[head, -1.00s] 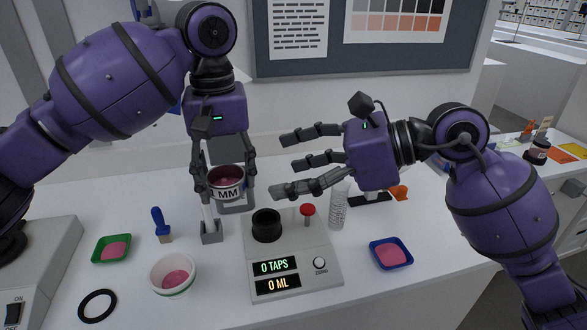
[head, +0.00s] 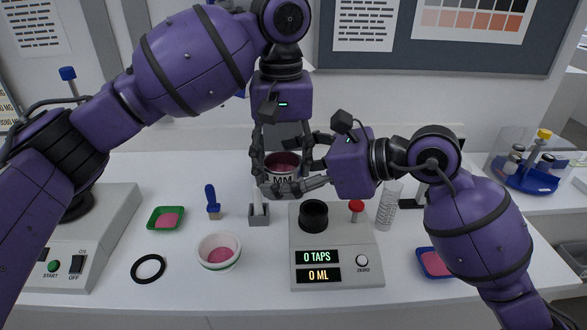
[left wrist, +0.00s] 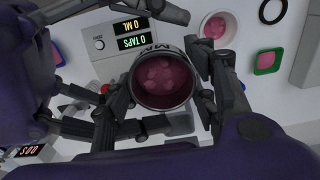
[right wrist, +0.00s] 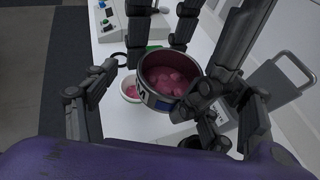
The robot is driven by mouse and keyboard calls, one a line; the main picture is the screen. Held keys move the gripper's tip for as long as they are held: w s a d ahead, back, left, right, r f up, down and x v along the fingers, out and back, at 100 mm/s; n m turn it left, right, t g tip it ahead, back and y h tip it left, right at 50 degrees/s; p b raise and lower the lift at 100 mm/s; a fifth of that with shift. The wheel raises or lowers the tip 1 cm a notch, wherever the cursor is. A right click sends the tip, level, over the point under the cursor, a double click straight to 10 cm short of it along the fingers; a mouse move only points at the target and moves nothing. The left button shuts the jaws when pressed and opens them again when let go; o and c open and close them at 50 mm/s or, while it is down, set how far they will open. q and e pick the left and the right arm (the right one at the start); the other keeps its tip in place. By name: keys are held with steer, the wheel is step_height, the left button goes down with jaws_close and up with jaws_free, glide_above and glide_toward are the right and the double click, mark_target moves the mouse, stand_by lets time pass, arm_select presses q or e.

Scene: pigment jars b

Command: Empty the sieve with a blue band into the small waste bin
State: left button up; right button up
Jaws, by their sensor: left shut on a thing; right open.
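A round dark vessel with a white label ending in "MM", which looks like the sieve (head: 283,166), is held upright above the table. The right wrist view shows a blue patch beside its label (right wrist: 163,103), and pink lumps lie inside it. My left gripper (head: 277,165) is shut on it, with fingers on both sides, as the left wrist view also shows (left wrist: 163,80). My right gripper (head: 300,165) is open, its fingers spread around the sieve from the right; whether they touch it is unclear. I cannot make out a small waste bin.
Below stands a tap device (head: 335,255) with a black ring holder (head: 313,214) and red knob (head: 356,206). A white bowl (head: 219,266) with pink powder, a green tray (head: 153,224), a blue tray (head: 422,262), a blue-handled brush (head: 210,197) and a black ring (head: 135,271) lie around it.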

arm_select(q)
steer(key=shift+o, duration=0.2)
steer(key=shift+d, duration=0.1)
arm_select(e)
steer(key=shift+s+a, duration=0.1)
steer(key=shift+s, duration=0.05)
steer(key=c, duration=1.3)
arm_select(q)
steer(key=o, duration=1.3)
steer(key=shift+w+r, duration=0.1)
arm_select(e)
steer(key=shift+s, duration=0.1)
arm_select(q)
step_height(320, 180, up, 6)
steer(key=shift+r, duration=0.25)
arm_select(e)
steer(key=shift+f, duration=0.1)
steer(key=shift+c, duration=0.4)
arm_select(q)
steer(key=shift+r, duration=0.7)
